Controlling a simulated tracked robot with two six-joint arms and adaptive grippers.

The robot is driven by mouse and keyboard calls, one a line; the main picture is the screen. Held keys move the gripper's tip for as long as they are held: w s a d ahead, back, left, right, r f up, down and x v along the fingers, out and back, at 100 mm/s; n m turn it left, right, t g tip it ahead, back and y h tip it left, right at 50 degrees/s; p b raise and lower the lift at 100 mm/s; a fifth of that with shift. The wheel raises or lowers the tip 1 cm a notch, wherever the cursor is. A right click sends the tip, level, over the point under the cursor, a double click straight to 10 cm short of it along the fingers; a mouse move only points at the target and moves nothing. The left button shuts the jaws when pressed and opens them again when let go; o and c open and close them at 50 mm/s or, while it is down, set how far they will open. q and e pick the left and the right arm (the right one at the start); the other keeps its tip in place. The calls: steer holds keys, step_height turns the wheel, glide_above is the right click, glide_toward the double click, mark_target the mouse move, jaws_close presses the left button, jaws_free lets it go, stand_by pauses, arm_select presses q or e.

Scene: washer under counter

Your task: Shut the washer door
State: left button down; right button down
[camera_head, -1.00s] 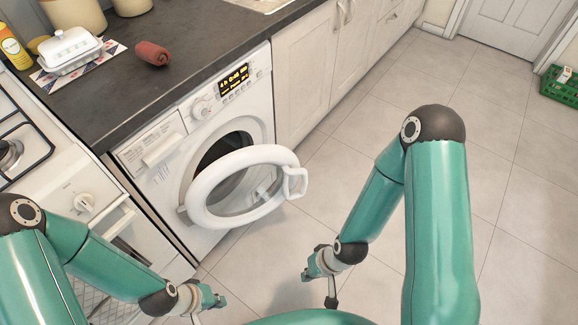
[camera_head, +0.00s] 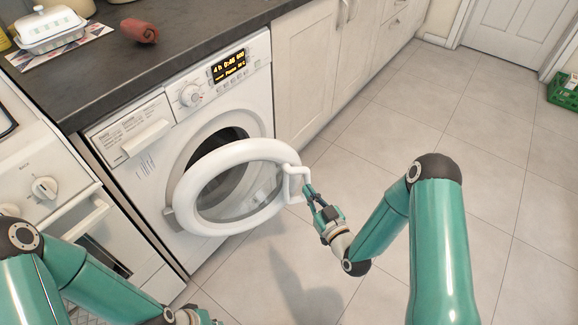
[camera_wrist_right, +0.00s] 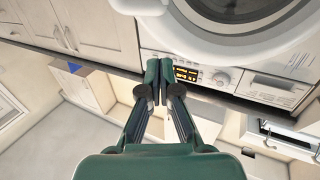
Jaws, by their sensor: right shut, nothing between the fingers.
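The white washer (camera_head: 225,75) stands under the dark counter. Its round door (camera_head: 190,181) is open, hinged on the left and swung out in front of the drum opening. The door handle (camera_head: 297,187) is at the door's right edge. My right gripper (camera_head: 308,189) is shut and empty, with its fingertips at the handle's outer right side; I cannot tell whether they touch. In the right wrist view the closed fingers (camera_wrist_right: 158,66) show in front of the washer (camera_wrist_right: 205,45), with the door (camera_wrist_right: 190,30) at the top. My left gripper (camera_head: 205,318) is mostly cut off at the bottom edge.
A cooker (camera_head: 50,190) stands left of the washer. White cupboards (camera_head: 320,75) run to its right. On the counter (camera_head: 185,30) are a rolled red cloth (camera_head: 140,31) and a butter dish (camera_head: 50,28). A green crate (camera_head: 563,92) is far right.

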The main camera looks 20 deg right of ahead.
mark_target(286, 157)
steer(key=x, duration=1.2)
steer(key=shift+w+b, duration=0.2)
steer(key=shift+b, duration=0.2)
